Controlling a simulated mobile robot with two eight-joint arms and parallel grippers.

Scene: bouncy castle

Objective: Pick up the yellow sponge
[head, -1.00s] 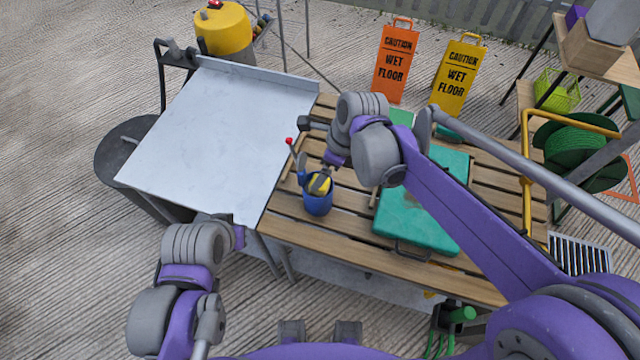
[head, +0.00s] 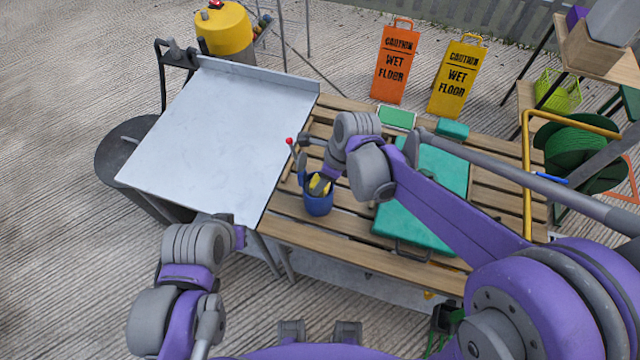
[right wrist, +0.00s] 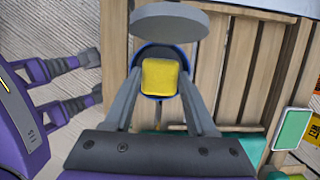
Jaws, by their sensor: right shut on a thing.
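The yellow sponge (right wrist: 160,77) shows in the right wrist view between the two grey fingers of my right gripper (right wrist: 161,84), which is shut on it. The sponge sits in the mouth of a blue cup (head: 318,206), whose rim (right wrist: 153,97) shows around it in the wrist view. In the head view the sponge (head: 320,184) is partly covered by the gripper. The cup stands on the slatted wooden table (head: 340,236). My left arm hangs at the lower left of the head view; its fingers do not show.
A teal case (head: 415,225) lies right of the cup. A red-tipped tool (head: 290,142) is close by on the left. A grey metal tabletop (head: 215,135) on the left is bare. Orange (head: 393,65) and yellow (head: 458,80) wet-floor signs stand behind.

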